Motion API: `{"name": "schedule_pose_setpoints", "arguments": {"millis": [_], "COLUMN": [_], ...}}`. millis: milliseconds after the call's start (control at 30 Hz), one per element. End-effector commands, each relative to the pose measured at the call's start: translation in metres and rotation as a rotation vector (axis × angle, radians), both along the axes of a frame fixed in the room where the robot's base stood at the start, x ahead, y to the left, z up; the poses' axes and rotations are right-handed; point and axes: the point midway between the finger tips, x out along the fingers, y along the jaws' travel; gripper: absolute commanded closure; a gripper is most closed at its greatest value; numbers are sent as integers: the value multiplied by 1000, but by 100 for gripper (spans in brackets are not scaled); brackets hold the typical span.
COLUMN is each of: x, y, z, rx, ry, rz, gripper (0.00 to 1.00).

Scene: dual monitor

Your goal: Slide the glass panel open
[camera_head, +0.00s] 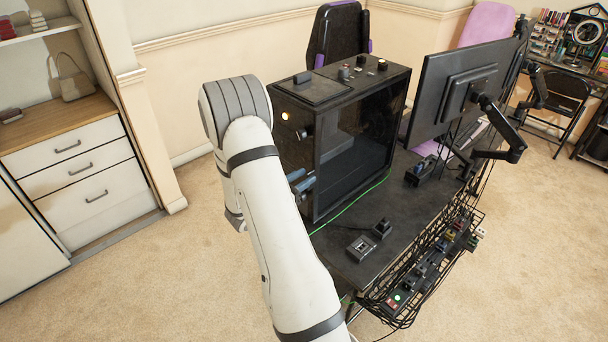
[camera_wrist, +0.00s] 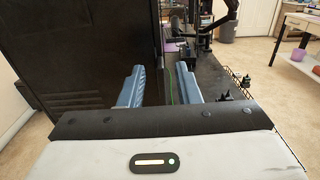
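The black computer case (camera_head: 345,85) stands on the dark desk, with its large dark glass panel (camera_head: 355,140) facing right in the head view. The panel appears to cover the case's side. My gripper (camera_head: 301,183) is beside the case's near lower corner, partly hidden behind my white arm. In the wrist view, the two blue fingers of my gripper (camera_wrist: 160,84) are apart, with a clear gap between them. The case's dark end face (camera_wrist: 80,50) fills the left, and its vertical edge lies in line with the gap. I cannot tell whether a finger touches the panel.
A monitor (camera_head: 465,85) on a black arm stands right of the case. Small black devices (camera_head: 370,240) lie on the desk (camera_head: 345,265). A green cable (camera_head: 350,205) runs along the case's base. A wire basket (camera_head: 425,275) hangs at the desk's edge. Carpet is open at left.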

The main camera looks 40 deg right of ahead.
Motion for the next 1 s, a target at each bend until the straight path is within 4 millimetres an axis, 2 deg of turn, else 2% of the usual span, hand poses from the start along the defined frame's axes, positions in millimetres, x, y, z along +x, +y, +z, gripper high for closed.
{"name": "schedule_pose_setpoints", "arguments": {"millis": [133, 433, 800, 1000], "x": [1, 1, 1, 1], "y": [-12, -13, -13, -13], "z": [1, 0, 0, 0], "rx": [0, 0, 0, 0], "ry": [-1, -1, -1, -1], "rz": [-1, 0, 0, 0], "gripper": [70, 71, 100, 100]}}
